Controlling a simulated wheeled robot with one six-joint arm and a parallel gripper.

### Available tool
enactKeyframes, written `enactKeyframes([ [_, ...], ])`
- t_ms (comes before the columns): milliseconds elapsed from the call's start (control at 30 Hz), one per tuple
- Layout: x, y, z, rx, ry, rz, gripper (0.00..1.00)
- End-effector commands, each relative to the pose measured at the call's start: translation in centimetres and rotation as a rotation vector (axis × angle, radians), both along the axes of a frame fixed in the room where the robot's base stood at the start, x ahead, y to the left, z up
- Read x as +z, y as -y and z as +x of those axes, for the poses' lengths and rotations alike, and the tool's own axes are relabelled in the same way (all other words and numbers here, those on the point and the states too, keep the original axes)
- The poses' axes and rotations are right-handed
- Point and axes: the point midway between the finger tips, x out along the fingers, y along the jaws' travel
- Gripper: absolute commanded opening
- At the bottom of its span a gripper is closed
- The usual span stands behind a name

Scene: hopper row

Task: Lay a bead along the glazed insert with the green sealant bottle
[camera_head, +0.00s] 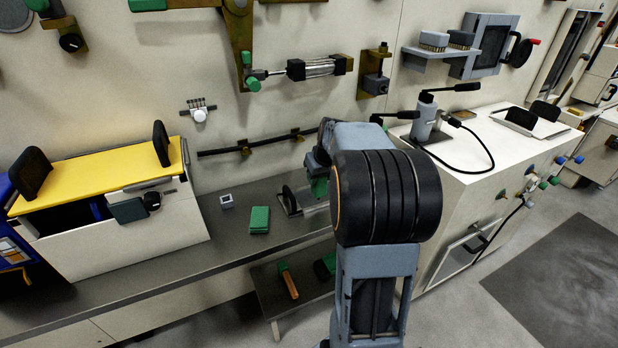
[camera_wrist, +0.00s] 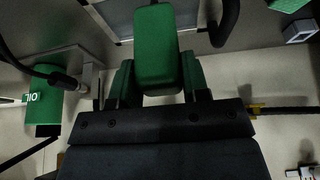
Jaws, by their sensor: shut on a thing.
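In the wrist view my gripper (camera_wrist: 157,88) is shut on the green sealant bottle (camera_wrist: 157,45), whose body sits between the fingers. In the head view my arm hides most of the gripper, and a bit of green (camera_head: 320,188) shows beside it, above the bench. A pale framed panel with a dark handle (camera_head: 291,201) is on the bench just left of my arm; it may be the glazed insert. A framed grey surface (camera_wrist: 122,24) behind the bottle in the wrist view looks like the same panel. I cannot tell whether the bottle touches it.
A green block (camera_head: 259,220) and small grey cube (camera_head: 227,201) sit on the bench. A black rail (camera_head: 222,151) runs along the wall. A green container marked OIL (camera_wrist: 42,105) is close by at left in the wrist view. A white cabinet (camera_head: 470,165) stands right of my arm.

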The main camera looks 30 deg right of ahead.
Motion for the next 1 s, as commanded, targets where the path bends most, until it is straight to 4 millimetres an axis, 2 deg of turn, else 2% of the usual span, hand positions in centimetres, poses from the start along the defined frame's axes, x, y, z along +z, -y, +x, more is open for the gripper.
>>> enactKeyframes([
  [200, 0.1, 3.2, -0.4, -0.004, 0.001, 0.0, 0.16],
  [433, 0.1, 5.4, -0.7, -0.001, 0.0, -0.001, 0.16],
  [700, 0.1, 6.5, -0.9, 0.0, 0.001, 0.0, 0.16],
  [1000, 0.1, 6.6, -0.9, 0.0, 0.001, 0.0, 0.16],
])
